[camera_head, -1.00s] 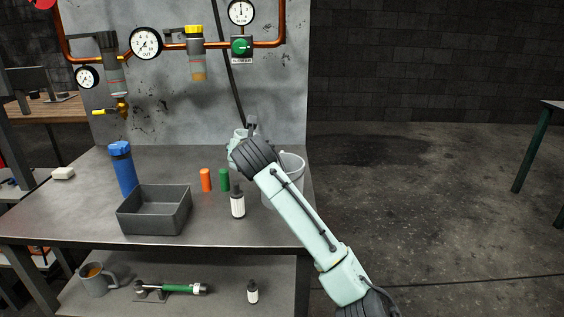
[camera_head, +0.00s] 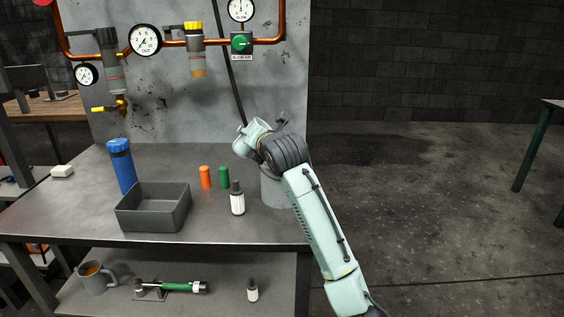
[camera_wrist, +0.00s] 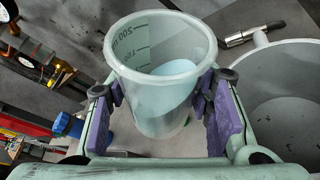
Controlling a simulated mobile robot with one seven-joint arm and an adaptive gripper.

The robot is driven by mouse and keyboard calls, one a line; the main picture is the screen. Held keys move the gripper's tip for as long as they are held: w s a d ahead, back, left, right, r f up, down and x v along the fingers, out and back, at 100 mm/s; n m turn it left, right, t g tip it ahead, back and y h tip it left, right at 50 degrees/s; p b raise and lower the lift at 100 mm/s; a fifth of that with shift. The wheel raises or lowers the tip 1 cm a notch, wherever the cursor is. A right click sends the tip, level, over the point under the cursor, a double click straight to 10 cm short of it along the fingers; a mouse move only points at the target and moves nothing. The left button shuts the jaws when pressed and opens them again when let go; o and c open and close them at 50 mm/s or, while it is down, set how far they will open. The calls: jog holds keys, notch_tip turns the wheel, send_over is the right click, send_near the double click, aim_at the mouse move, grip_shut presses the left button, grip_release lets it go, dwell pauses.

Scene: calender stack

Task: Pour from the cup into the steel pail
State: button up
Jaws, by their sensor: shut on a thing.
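In the wrist view my gripper (camera_wrist: 160,105) is shut on a translucent measuring cup (camera_wrist: 158,88) with dark volume marks, one purple-padded finger on each side. A pale blue-white liquid lies in the cup, its surface slanted toward the right side. The steel pail (camera_wrist: 288,97) stands just right of the cup in that view, its rim apart from or behind the finger. In the head view the pail (camera_head: 271,190) stands at the table's right end, mostly hidden behind my arm.
A dark grey open bin (camera_head: 153,222), a blue bottle (camera_head: 123,170), orange (camera_head: 205,177) and green (camera_head: 224,177) cylinders and a white-labelled bottle (camera_head: 237,202) stand left of the pail. Pipes and gauges (camera_head: 145,40) are on the panel behind.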

jog(key=shift+d+f+m+b, duration=0.1)
jog(key=shift+f+m+b, duration=0.05)
jog(key=shift+m+b, duration=0.2)
dwell(0.3)
jog(key=shift+f+m+t+y+b, duration=0.35)
jog(key=shift+m+t+y, duration=0.05)
jog(key=shift+m, duration=0.25)
dwell(0.4)
jog(key=shift+r+m+t+y+p, duration=0.4)
jog(key=shift+r+m+y+p, duration=0.4)
jog(key=shift+m, duration=0.7)
dwell(1.0)
jog(key=shift+d+f+m+t, duration=0.3)
jog(key=shift+d+m+t, duration=0.1)
jog(key=shift+d+m, duration=0.4)
dwell(0.7)
jog(key=shift+d+r+m+t+b, duration=0.15)
jog(key=shift+r+m+t+b, duration=0.2)
jog(key=shift+m, duration=0.3)
jog(key=shift+d+r+m+t+b, duration=0.1)
jog(key=shift+r+m+t+b, duration=0.1)
jog(key=shift+m+b, duration=0.35)
dwell(0.9)
